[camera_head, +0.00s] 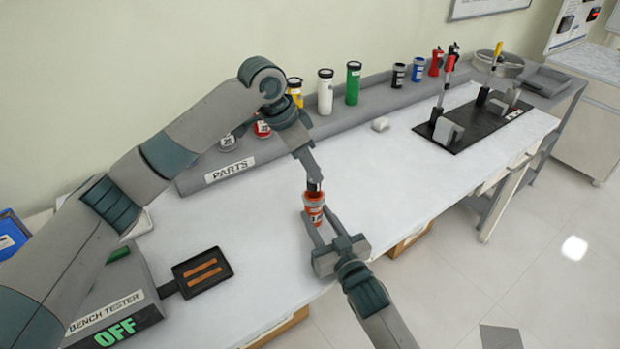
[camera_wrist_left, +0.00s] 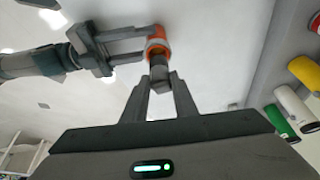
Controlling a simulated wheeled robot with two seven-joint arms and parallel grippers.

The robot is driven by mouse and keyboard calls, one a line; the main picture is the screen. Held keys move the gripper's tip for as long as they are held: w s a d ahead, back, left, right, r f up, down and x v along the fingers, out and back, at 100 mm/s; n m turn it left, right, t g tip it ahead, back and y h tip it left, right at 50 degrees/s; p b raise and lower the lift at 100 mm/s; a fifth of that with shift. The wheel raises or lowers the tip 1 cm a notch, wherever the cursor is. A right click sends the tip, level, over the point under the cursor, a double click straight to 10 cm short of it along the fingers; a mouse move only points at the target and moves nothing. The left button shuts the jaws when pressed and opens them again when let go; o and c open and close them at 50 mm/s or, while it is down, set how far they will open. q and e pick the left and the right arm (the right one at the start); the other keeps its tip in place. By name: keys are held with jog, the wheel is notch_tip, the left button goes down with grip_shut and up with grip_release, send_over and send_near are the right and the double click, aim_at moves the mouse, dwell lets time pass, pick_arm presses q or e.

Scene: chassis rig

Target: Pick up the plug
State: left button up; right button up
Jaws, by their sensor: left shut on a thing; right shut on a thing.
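An orange cylinder (camera_head: 314,208) with a white label is upright above the front of the white table. My right gripper (camera_head: 318,222) is shut on its sides; this grip also shows in the left wrist view, where the orange cylinder (camera_wrist_left: 157,40) sits between the finger ends. A dark, plug-like piece (camera_wrist_left: 158,62) sticks out of the cylinder's top end. My left gripper (camera_wrist_left: 160,82) is shut on the grey outer part of this piece. In the head view my left gripper (camera_head: 312,180) is directly above the cylinder. How deep the piece sits inside is hidden.
A bench tester (camera_head: 110,310) reading OFF, with a black tray (camera_head: 202,271), stands at the left front. A grey PARTS shelf (camera_head: 232,171) with several coloured cylinders runs along the back.

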pick_arm(q)
notch_tip(320, 180, up, 5)
jog(key=shift+f, duration=0.1)
dwell(0.5)
pick_arm(e)
jog(key=o, duration=1.3)
jog(key=shift+o, duration=0.2)
jog(key=shift+s, duration=0.1)
jog(key=v, duration=1.1)
jog(key=shift+s+d, duration=0.2)
jog(key=shift+s, duration=0.15)
pick_arm(q)
jog(key=shift+s, duration=0.1)
pick_arm(e)
jog(key=shift+s, duration=0.1)
